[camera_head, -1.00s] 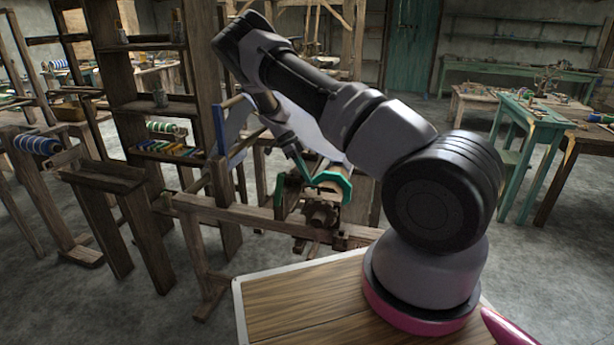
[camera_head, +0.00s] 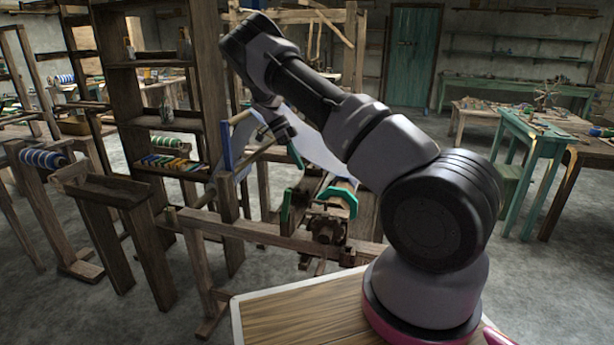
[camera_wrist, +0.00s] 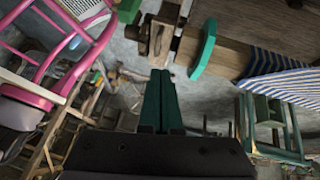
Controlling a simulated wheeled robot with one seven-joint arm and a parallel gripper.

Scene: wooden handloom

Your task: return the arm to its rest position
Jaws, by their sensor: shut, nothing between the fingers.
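My gripper (camera_head: 297,160) hangs at the end of the raised, bent arm, in front of the wooden loom (camera_head: 275,236). In the wrist view its two dark green fingers (camera_wrist: 160,74) lie together, shut and empty. In the head view the fingers are small and partly hidden by the wrist. A curved teal part (camera_head: 343,198) of the loom is below and right of the fingertips; it shows right of them in the wrist view (camera_wrist: 205,48). The gripper appears apart from it.
A tall wooden shelf (camera_head: 125,124) with coloured spools stands left of the loom. A striped cloth (camera_wrist: 285,82) lies on the loom's beam in the wrist view. A teal table (camera_head: 545,135) stands at the right. Open floor (camera_head: 560,285) is at the lower right.

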